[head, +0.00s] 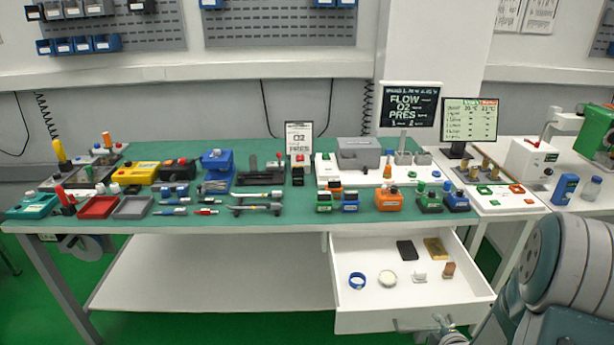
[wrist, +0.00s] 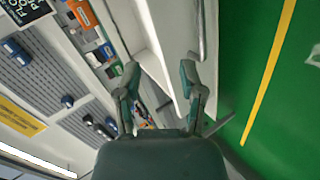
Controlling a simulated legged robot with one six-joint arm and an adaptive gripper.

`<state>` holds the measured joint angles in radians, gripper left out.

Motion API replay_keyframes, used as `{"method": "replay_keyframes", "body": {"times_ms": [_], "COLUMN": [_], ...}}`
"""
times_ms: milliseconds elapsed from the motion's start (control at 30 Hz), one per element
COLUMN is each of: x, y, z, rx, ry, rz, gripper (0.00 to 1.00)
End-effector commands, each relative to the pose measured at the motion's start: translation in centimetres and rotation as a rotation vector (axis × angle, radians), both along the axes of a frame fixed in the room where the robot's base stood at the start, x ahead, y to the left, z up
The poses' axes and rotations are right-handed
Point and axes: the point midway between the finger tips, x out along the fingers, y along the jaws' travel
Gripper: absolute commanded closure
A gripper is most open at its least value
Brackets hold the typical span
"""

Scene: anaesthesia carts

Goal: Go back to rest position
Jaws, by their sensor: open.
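My gripper (wrist: 160,78) shows in the wrist view with its two fingers spread apart and nothing between them. The white drawer front with its long handle (wrist: 199,30) lies just beyond the fingertips in that view. In the head view, my grey arm fills the lower right corner, and part of the gripper shows low beside the drawer handle. Whether a finger touches the handle I cannot tell. The white drawer (head: 412,309) stands pulled out under the bench.
The green-topped bench (head: 285,225) carries many tools, trays and coloured blocks. A monitor (head: 470,120) and a white side table (head: 510,203) stand at the right. A lower white shelf (head: 220,275) is bare. Green floor (wrist: 270,120) is open beside the drawer.

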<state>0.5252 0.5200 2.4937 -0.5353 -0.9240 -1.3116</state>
Motion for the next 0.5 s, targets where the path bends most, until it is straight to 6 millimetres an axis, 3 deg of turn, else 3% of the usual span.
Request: {"method": "replay_keyframes", "body": {"times_ms": [33,233,500], "x": [0.5,0.5,-1.9], "y": [0.2,1.3,4.2], "z": [1.6,6.6,13.4], "rx": [0.016,0.130,0.335], "ry": [0.015,0.100,0.175], "rz": [-0.028,-0.190,-0.435], "gripper": [0.49,0.49,0.49]}}
